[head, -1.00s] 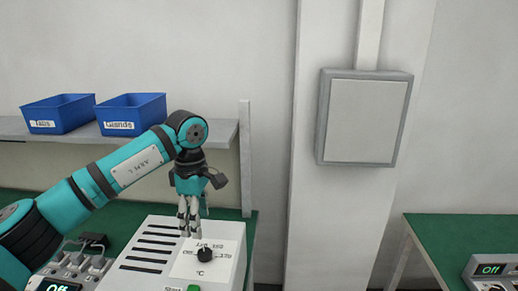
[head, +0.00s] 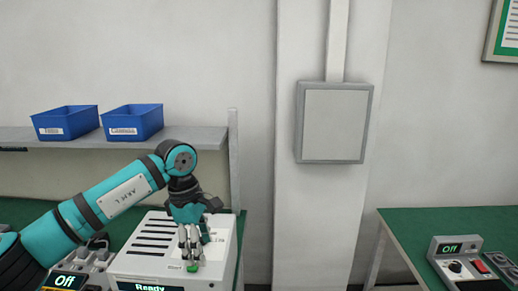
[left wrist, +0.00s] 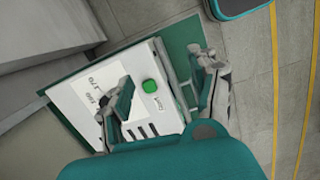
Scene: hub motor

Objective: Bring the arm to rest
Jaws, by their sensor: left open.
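My left arm comes in from the left in the head view, bent at the elbow. Its left gripper (head: 190,256) points down over the top of a white box-shaped device (head: 130,262) with dark vent slots and a "Ready" display. The gripper is open and empty. In the left wrist view the two fingers (left wrist: 165,88) stand apart above the device, with a green button (left wrist: 149,87) between them. The fingers hide the dial in the head view. I cannot tell whether the fingertips touch the device. My right gripper is not in view.
Blue bins (head: 66,122) stand on a grey shelf (head: 190,137) behind the arm. A unit with an "Off" display (head: 66,280) is left of the device. Another "Off" unit (head: 458,258) stands on the right green table (head: 420,218). A grey wall box (head: 334,123) hangs between.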

